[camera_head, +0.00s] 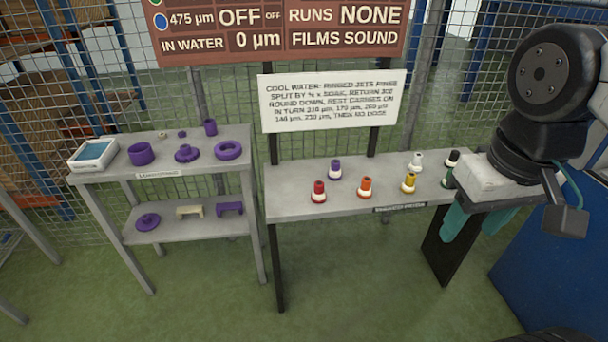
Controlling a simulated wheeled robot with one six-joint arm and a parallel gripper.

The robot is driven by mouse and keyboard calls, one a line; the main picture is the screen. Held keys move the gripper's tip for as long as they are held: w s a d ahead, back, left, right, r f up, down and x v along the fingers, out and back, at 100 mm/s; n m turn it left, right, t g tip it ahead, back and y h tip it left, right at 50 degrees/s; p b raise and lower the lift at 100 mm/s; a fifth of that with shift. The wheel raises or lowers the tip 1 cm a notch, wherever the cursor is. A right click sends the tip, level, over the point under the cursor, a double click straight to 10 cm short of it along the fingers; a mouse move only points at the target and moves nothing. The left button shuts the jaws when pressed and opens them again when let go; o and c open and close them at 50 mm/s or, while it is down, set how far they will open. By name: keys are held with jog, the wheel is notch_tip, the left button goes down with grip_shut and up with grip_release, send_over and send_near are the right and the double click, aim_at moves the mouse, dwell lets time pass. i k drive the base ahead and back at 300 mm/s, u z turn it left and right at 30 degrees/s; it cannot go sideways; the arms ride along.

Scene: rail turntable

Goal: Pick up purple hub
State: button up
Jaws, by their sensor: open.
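Several purple parts are on the left table, and the frames do not label which one is the hub. A flanged purple piece with a raised middle (187,153) looks most like a hub. It sits upright on the tabletop between a purple cup-like ring (141,153) and a flat purple ring (229,150). A flanged purple disc (148,221) lies on the lower shelf. My gripper (470,235), with teal fingers spread apart, is at the far right by the right table's end, far from these parts. It is open and appears empty.
The left table (110,174) also holds a white tray (93,154), a purple cylinder (210,127) and small parts. A beige bracket (189,211) and a purple bracket (230,208) are on its shelf. The right table (290,207) bears several coloured bottle-like pieces. Green floor in front is clear.

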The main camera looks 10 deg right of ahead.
aim_at(334, 174)
jog(key=z, duration=1.55)
jog(key=i, duration=1.15)
jog(key=u, duration=2.15)
